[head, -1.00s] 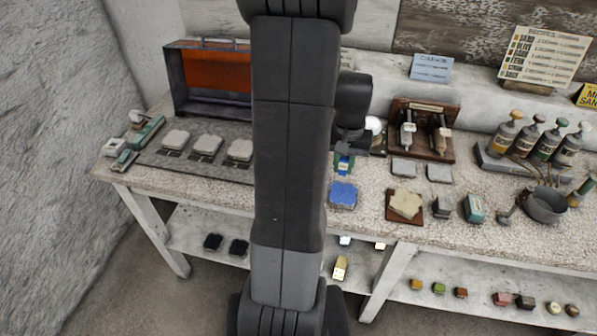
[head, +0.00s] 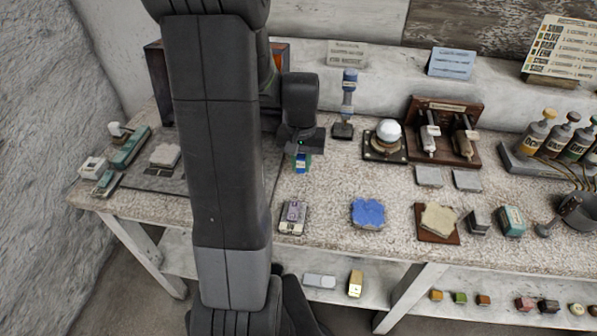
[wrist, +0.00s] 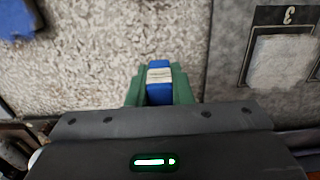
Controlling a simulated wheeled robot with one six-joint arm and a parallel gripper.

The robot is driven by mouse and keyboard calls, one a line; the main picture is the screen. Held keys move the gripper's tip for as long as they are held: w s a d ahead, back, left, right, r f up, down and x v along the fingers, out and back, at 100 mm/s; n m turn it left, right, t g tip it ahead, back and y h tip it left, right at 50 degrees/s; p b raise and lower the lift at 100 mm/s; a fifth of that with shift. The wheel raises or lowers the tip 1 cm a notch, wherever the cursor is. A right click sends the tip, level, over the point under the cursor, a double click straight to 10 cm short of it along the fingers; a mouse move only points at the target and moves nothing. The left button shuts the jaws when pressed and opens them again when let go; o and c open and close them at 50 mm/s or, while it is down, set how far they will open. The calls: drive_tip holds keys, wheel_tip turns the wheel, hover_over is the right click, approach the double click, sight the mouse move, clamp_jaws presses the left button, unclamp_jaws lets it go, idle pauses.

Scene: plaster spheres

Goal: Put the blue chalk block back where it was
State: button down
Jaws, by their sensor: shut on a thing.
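My gripper (head: 302,165) is above the table, left of the blue slab. Its green fingers (wrist: 159,88) are shut on the blue chalk block (wrist: 158,64), which has a pale band around it. In the head view the blue chalk block (head: 301,161) shows small between the fingers, below the dark wrist. The wrist view shows speckled tabletop beyond the block. Where the block stood before cannot be told from these frames.
A blue slab (head: 368,213) and a grey-purple device (head: 293,217) lie near the front edge. A stamp-like tool (head: 346,105) and a white-domed device (head: 388,133) stand behind. A grey mat (wrist: 232,75) borders bare tabletop on the right in the wrist view.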

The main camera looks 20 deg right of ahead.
sight(301, 172)
drive_tip(key=shift+f, duration=1.95)
drive_tip(key=shift+f, duration=0.1)
drive_tip(key=c, duration=1.3)
unclamp_jaws()
wheel_tip(301, 172, up, 12)
drive_tip(key=shift+r, duration=0.15)
